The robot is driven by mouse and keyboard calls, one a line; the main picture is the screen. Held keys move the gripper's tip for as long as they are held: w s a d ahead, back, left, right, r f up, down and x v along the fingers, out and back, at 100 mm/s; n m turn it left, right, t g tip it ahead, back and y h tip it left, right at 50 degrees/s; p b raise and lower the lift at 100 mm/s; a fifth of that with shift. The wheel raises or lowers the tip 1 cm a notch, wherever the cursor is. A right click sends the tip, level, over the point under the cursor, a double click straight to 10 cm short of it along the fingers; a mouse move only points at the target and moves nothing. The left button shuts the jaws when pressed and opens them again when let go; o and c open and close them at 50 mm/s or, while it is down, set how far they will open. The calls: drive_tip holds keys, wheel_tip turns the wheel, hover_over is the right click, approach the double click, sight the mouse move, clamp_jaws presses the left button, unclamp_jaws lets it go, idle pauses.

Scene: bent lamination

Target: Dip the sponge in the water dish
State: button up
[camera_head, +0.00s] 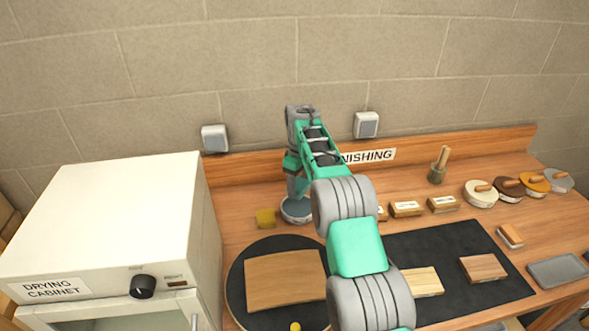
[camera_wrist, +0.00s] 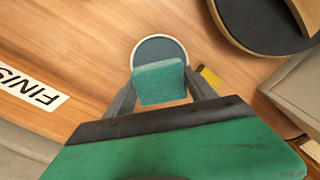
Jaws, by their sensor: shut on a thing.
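My gripper (camera_wrist: 160,95) is shut on a teal sponge (camera_wrist: 160,82), gripped between its two fingers. In the head view my gripper (camera_head: 298,190) points down at the back of the bench, with the sponge low between the fingers. The round water dish (camera_head: 296,214), with a pale rim and grey-blue inside, is directly below it. In the wrist view the sponge overlaps the near part of the dish (camera_wrist: 158,46) and hides it. I cannot tell whether the sponge touches the water.
A yellow block (camera_head: 265,218) sits just left of the dish. A black round turntable (camera_head: 242,262) bearing a curved wooden panel is in front. The white drying cabinet (camera_head: 120,225) stands left. A black mat (camera_head: 440,245), wooden blocks and round-lidded pots are to the right. The back wall is close.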

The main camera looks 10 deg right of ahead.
drive_tip(key=shift+w, duration=0.25)
drive_tip(key=shift+f, duration=0.15)
drive_tip(key=shift+s+f, duration=0.1)
drive_tip(key=shift+f, duration=0.2)
drive_tip(key=shift+f+b, duration=0.85)
drive_tip(key=shift+f, duration=2.85)
drive_tip(key=shift+r, duration=0.1)
drive_tip(key=shift+r+p, duration=0.7)
drive_tip(key=shift+r, duration=0.7)
drive_tip(key=shift+r, duration=0.15)
drive_tip(key=shift+r, duration=2.4)
